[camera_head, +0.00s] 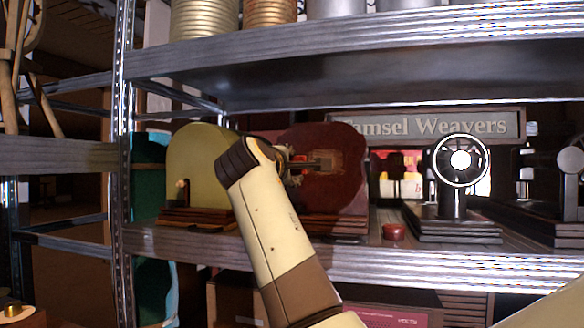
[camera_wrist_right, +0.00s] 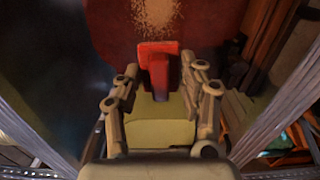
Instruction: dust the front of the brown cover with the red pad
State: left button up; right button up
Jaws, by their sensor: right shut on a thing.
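The brown cover (camera_head: 345,165) is a reddish-brown rounded panel standing on a wooden base on the middle shelf. It also fills the top of the right wrist view (camera_wrist_right: 112,28), with a pale speckled dust patch (camera_wrist_right: 157,14) on its front. My right gripper (camera_wrist_right: 160,92) is shut on the red pad (camera_wrist_right: 158,53), which points at the cover just below the patch. I cannot tell whether the pad touches the cover. In the head view my right gripper (camera_head: 297,163) is partly hidden by its own wrist, in front of the cover's left part. My left gripper is out of view.
A yellow-green cover (camera_head: 190,160) stands close on the left. To the right are a small red round object (camera_head: 394,232), a black machine with a round lens (camera_head: 455,185) and a sign (camera_head: 430,125). The upper shelf (camera_head: 330,45) overhangs; a metal post (camera_head: 122,130) stands left.

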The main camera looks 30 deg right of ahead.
jog(key=shift+b+x, duration=0.4)
jog(key=shift+x, duration=1.7)
jog(key=shift+w+d+r, duration=0.1)
jog(key=shift+w+d, duration=0.05)
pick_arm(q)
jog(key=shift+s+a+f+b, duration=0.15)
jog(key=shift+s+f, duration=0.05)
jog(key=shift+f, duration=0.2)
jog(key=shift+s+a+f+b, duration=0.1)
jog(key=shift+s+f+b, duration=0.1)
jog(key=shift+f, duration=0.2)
pick_arm(e)
jog(key=shift+w+d, duration=0.15)
jog(key=shift+d, duration=0.05)
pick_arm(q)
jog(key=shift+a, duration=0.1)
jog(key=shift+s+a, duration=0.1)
pick_arm(e)
jog(key=shift+w+d, duration=0.1)
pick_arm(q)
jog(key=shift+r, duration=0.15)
pick_arm(e)
jog(key=shift+x, duration=0.75)
